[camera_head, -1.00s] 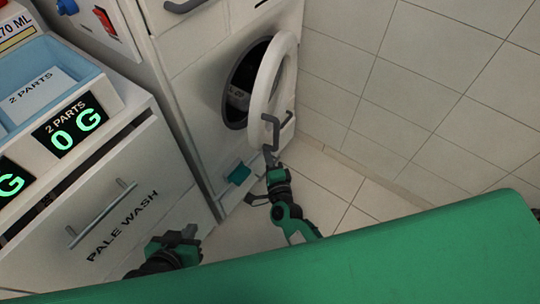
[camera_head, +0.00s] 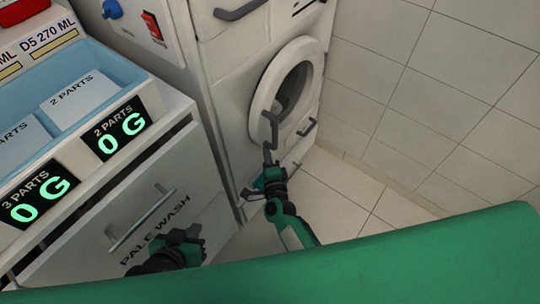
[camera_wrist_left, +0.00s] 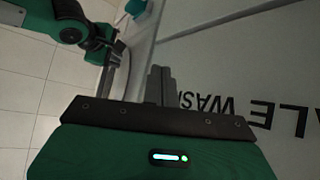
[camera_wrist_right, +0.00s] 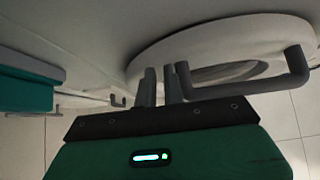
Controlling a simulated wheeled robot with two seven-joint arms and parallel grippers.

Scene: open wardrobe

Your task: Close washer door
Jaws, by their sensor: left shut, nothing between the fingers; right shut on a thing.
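The white round washer door (camera_head: 262,95) stands flush or nearly flush with the washer front (camera_head: 236,103); whether a small gap remains I cannot tell. Its grey bent handle (camera_head: 270,130) sticks out at the lower left of the ring. My right gripper (camera_head: 268,157) is at the lower end of this handle, shut on it. In the right wrist view the fingers (camera_wrist_right: 160,86) are at the handle's left end, and the door ring (camera_wrist_right: 150,62) is behind. My left gripper (camera_head: 190,236) is shut and empty, low by the drawer front; its fingers (camera_wrist_left: 160,85) show in the left wrist view.
A drawer marked PALE WASH (camera_head: 165,215) is beside my left gripper, with a blue tray (camera_head: 90,55) above. Another grey handle (camera_head: 307,127) sits on the washer's lower right. A tiled wall (camera_head: 420,90) is on the right. Tiled floor (camera_head: 335,190) is clear.

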